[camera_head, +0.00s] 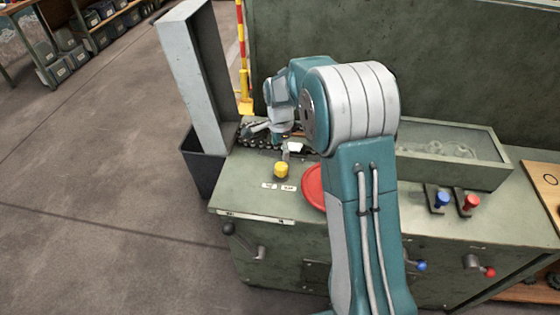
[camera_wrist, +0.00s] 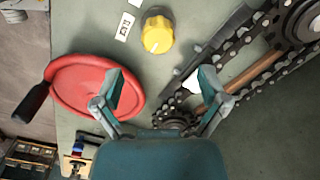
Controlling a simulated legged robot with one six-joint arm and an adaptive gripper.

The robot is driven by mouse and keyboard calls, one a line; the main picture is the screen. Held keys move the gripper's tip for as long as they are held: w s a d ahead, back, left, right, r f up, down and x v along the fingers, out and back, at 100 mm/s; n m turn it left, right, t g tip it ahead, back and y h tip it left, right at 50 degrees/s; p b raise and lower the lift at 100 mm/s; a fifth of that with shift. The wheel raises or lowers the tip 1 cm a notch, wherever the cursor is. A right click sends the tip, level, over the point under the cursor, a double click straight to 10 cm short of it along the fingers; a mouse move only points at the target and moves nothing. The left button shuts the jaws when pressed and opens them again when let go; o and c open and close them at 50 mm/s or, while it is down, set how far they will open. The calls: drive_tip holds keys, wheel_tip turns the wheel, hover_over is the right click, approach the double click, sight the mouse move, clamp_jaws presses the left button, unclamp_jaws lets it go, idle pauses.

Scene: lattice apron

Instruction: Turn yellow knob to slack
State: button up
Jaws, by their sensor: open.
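The yellow knob (camera_head: 281,170) sits on the green bench top near its left end, with two small white labels in front of it. It also shows in the wrist view (camera_wrist: 157,34), beyond my fingertips, with a label (camera_wrist: 125,26) to its left. The label text is too small to read. My gripper (camera_wrist: 161,92) is open and empty, its two fingers spread apart and not touching the knob. In the head view my gripper (camera_head: 270,130) is behind the knob, partly hidden by my arm.
A red handwheel (camera_wrist: 88,88) with a black handle lies beside the knob. A chain and sprocket (camera_wrist: 285,45) are on the other side. A tall grey metal channel (camera_head: 195,75) stands at the bench's left end. Blue (camera_head: 441,198) and red (camera_head: 471,202) knobs are at right.

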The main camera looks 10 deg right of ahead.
sight(280, 166)
wheel_tip(280, 166, up, 4)
drive_tip(key=shift+r, duration=0.25)
idle(0.4)
drive_tip(key=s+r+n+t, duration=0.3)
drive_tip(key=s+r+n, duration=0.5)
drive_tip(key=s+r, duration=0.65)
drive_tip(key=s+n+t, duration=0.2)
drive_tip(key=s+n, duration=0.6)
drive_tip(key=s, duration=0.8)
drive_tip(key=shift+s+d+f+t, duration=0.25)
drive_tip(key=shift+s+f+t, duration=0.05)
drive_tip(key=shift+s+f, duration=0.1)
